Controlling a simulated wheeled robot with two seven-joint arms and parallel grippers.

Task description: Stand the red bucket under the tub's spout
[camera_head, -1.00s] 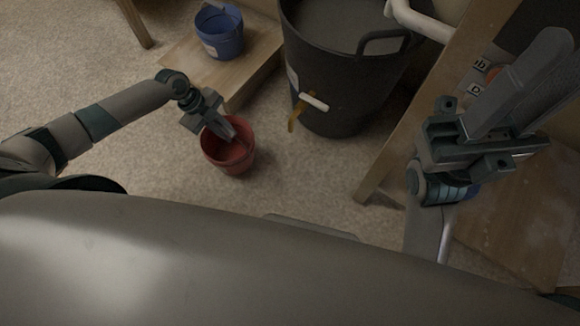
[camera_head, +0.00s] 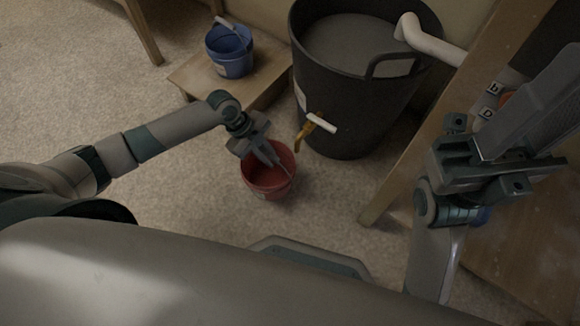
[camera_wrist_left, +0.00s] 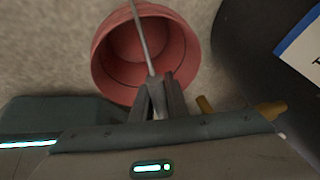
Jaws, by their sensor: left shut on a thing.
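The red bucket (camera_head: 262,186) is upright in the head view, just left of and nearer than the brass spout (camera_head: 304,134) of the big black tub (camera_head: 340,118). My left gripper (camera_head: 277,163) is over the bucket, shut on its thin handle, which runs up between the fingers in the left wrist view (camera_wrist_left: 143,40). The bucket (camera_wrist_left: 105,70) looks empty there. I cannot tell whether its base touches the floor. The spout (camera_wrist_left: 268,110) is partly hidden by my wrist. My right gripper (camera_head: 535,95) is raised at the right, its finger gap unclear.
A blue bucket (camera_head: 232,66) stands on a low wooden platform (camera_head: 192,76) behind the red one. A white pipe (camera_head: 432,42) runs above the tub, which holds grey material. A wooden post (camera_head: 420,158) stands right of the tub.

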